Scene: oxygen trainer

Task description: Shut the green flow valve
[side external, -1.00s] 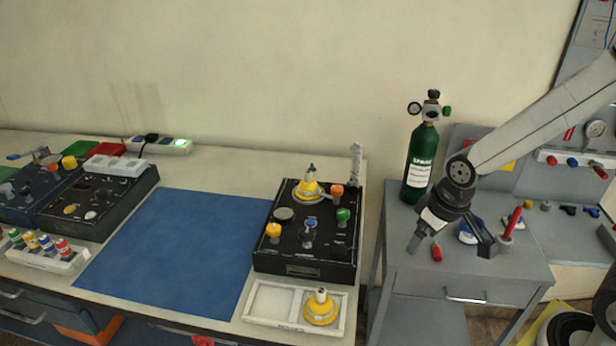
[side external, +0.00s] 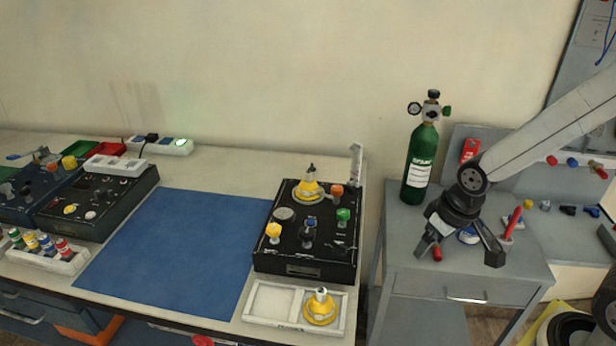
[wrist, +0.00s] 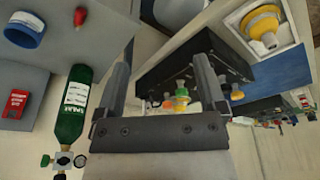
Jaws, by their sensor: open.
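A black trainer box (side external: 300,264) stands on the bench and carries a green knob (side external: 343,214), an orange knob (side external: 336,191), a yellow knob (side external: 273,230) and a blue-topped knob (side external: 309,222). The green knob also shows between my fingers in the wrist view (wrist: 181,92), at a distance. A dark green oxygen cylinder (side external: 421,150) has a smaller green knob (side external: 447,111) on its regulator. My gripper (side external: 461,257) is open and empty, above the grey side table, right of the box and apart from both green knobs.
The grey side table (side external: 410,270) holds the cylinder and a small red item (side external: 437,254). A gap separates it from the bench. A yellow fitting (side external: 310,188) stands on the box's back part. A white tray (side external: 265,301) sits before the box; a bare blue mat (side external: 185,250) lies left.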

